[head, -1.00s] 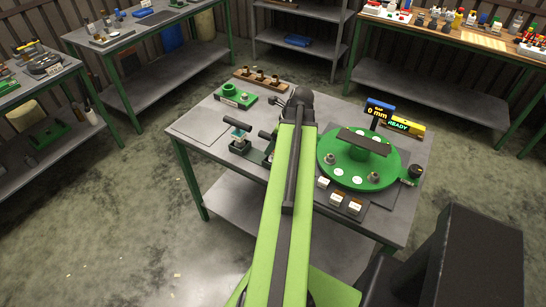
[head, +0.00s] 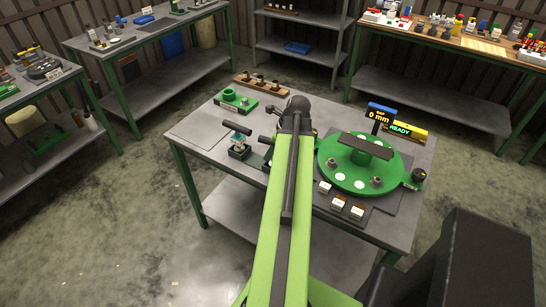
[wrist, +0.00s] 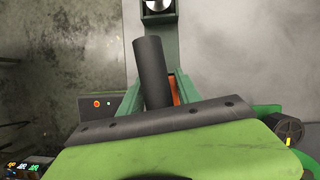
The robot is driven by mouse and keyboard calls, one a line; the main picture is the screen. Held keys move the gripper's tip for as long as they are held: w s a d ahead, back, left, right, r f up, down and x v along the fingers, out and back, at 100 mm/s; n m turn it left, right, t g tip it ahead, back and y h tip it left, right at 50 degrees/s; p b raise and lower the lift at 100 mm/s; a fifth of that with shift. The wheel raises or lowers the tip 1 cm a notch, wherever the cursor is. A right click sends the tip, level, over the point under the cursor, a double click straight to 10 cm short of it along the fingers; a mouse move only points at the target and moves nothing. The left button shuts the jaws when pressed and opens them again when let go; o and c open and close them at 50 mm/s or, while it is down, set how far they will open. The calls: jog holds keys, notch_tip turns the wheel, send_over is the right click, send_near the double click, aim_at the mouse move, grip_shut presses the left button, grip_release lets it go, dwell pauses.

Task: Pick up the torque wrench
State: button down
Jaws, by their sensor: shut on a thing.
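A dark cylindrical handle (wrist: 151,72), which looks like the grip of the torque wrench, stands out over a green stand with an orange part in the wrist view. In the head view a short dark handle (head: 262,139) shows just left of my arm, beside a green stand. My gripper (wrist: 165,121) shows in the wrist view as a green body with a dark bar across it. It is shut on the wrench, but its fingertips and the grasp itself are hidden. In the head view my arm covers the gripper. I cannot tell whether the wrench is clear of its stand.
On the grey table (head: 197,133) a green round plate (head: 336,179) with a dark bar stands right of my arm. A small fixture (head: 239,151) with another dark handle stands left. A display (head: 381,112) reads 0 mm. The table's left corner is clear.

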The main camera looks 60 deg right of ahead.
dwell(0.3)
notch_tip(320, 180, up, 5)
jog(key=p, duration=0.5)
jog(key=shift+r, duration=0.1)
jog(key=s+d+r+p, duration=0.6)
jog(key=s+d, duration=0.1)
jog(key=s, duration=0.2)
jog(key=shift+d, duration=0.3)
